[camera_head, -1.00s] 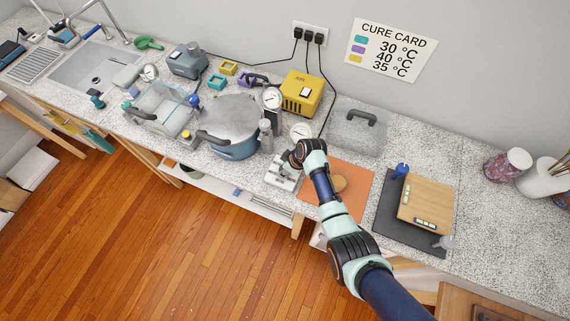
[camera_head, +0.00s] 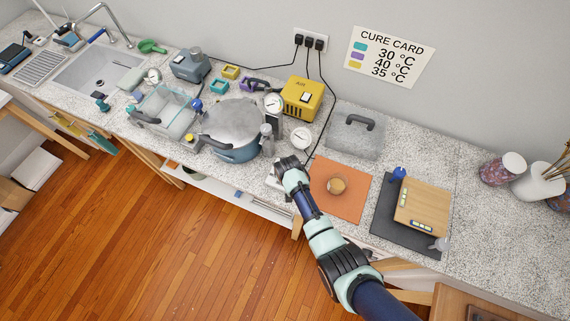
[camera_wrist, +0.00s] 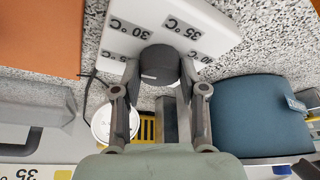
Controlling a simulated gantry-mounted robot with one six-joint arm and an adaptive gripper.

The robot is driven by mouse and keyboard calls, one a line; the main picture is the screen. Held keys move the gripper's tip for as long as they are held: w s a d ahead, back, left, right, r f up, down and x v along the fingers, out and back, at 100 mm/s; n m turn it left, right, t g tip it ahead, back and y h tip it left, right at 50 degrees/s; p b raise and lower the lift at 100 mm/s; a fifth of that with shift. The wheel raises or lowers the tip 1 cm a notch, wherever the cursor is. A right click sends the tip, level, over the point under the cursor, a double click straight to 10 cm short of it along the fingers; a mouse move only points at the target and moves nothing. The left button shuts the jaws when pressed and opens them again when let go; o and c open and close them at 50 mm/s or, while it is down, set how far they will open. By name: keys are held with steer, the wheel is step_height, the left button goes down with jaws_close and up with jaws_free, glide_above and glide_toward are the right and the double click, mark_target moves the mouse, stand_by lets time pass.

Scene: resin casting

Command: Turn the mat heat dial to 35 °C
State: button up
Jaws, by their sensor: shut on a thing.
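The heat dial (camera_wrist: 160,64) is a dark grey round knob on a white control box (camera_wrist: 215,35), seen upside down in the wrist view. Labels for 30 °C and 35 °C show beside the knob; other labels are partly hidden. My gripper (camera_wrist: 160,74) is shut on the dial, one finger on each side. In the head view my gripper (camera_head: 284,168) covers most of the box (camera_head: 274,184). The orange mat (camera_head: 352,195) lies to its right.
A blue pot (camera_head: 235,150) and a white round gauge (camera_head: 300,138) stand close by. The cure card (camera_head: 390,57) on the wall lists 30, 40 and 35 °C. A clear lidded box (camera_head: 355,140) is behind the mat.

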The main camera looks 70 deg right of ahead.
steer(key=m+g+b, duration=0.1)
steer(key=m, duration=0.3)
steer(key=shift+w+f+m+g+h+b, duration=0.2)
steer(key=shift+m+g+h+b, duration=0.1)
steer(key=shift+m+g+b, duration=0.1)
steer(key=m+g+b, duration=0.1)
steer(key=m+b, duration=0.2)
steer(key=m, duration=0.1)
steer(key=shift+m+g, duration=0.3)
steer(key=shift+g, duration=0.1)
steer(key=m+g+b, duration=0.1)
steer(key=m+b, duration=0.2)
steer(key=m+g+y+b, duration=0.1)
steer(key=m+b, duration=0.2)
steer(key=shift+f+y, duration=0.15)
steer(key=shift+y, duration=0.15)
steer(key=m+b, duration=0.1)
steer(key=m, duration=0.1)
steer(key=m+y+b, duration=0.1)
steer(key=m+b, duration=0.1)
steer(key=shift+r+g, duration=0.2)
steer(key=shift+g, duration=0.2)
steer(key=shift+b, duration=0.3)
steer(key=o, duration=1.1)
steer(key=shift+o, duration=0.2)
steer(key=shift+w+r, duration=0.1)
